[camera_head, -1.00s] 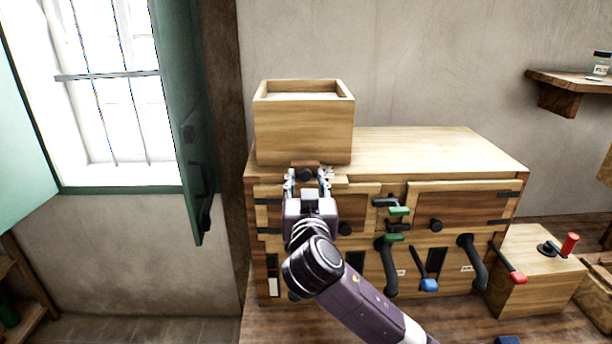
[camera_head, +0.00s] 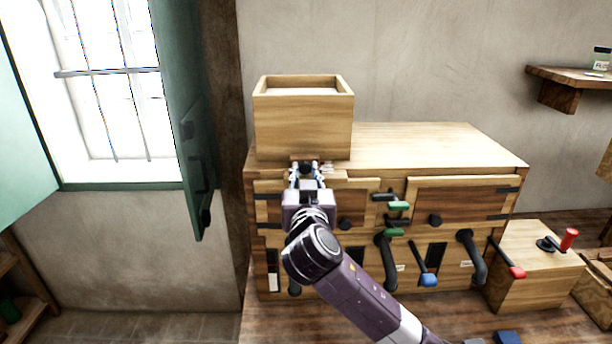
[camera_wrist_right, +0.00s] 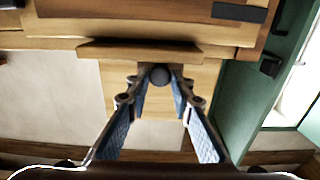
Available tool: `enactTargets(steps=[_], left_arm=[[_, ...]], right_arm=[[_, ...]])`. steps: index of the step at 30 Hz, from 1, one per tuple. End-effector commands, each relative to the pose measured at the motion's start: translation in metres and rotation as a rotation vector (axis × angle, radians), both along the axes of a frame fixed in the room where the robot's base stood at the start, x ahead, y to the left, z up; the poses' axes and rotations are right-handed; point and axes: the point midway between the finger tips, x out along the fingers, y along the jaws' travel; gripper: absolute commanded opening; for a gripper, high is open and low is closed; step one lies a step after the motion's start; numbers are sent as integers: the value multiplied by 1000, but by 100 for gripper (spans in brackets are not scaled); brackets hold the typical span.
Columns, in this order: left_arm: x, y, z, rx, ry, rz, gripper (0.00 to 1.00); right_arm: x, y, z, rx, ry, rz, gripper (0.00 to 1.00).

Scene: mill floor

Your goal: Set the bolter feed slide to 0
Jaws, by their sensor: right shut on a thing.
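The bolter feed slide (camera_wrist_right: 120,80) is a light wooden board under the wooden hopper box (camera_head: 303,125), at the left end of the bolter cabinet. Its round dark knob (camera_wrist_right: 160,75) shows in the right wrist view and just beneath the box in the head view (camera_head: 306,168). My right gripper (camera_head: 307,171) is shut on this knob, with a blue-padded finger on each side of it, as the right wrist view (camera_wrist_right: 160,84) shows. The gripper and arm hide most of the slide in the head view, and I cannot read its setting. My left gripper is out of view.
The cabinet (camera_head: 440,142) has doors, green-tipped levers (camera_head: 398,206), a blue-tipped lever (camera_head: 428,280) and dark curved handles close to my right arm. A green shutter (camera_head: 185,120) stands at the left. A small wooden box with a red-handled crank (camera_head: 569,238) is at the right.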

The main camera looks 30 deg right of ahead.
Motion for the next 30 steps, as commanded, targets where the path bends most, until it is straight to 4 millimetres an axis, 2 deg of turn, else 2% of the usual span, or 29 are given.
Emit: enactTargets(steps=[3,6,15,16,19,30], left_arm=[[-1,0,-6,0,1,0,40],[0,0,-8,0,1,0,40],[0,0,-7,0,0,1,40],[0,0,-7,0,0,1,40],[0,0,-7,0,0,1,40],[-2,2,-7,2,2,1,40]], right_arm=[[16,-12,1,0,-5,-5,0],[24,-16,2,1,-6,-3,0],[25,-17,4,-2,-7,-3,0],[25,-17,4,-2,-8,-3,24],[25,-17,4,-1,-8,-2,35],[22,-14,2,0,-5,0,38]])
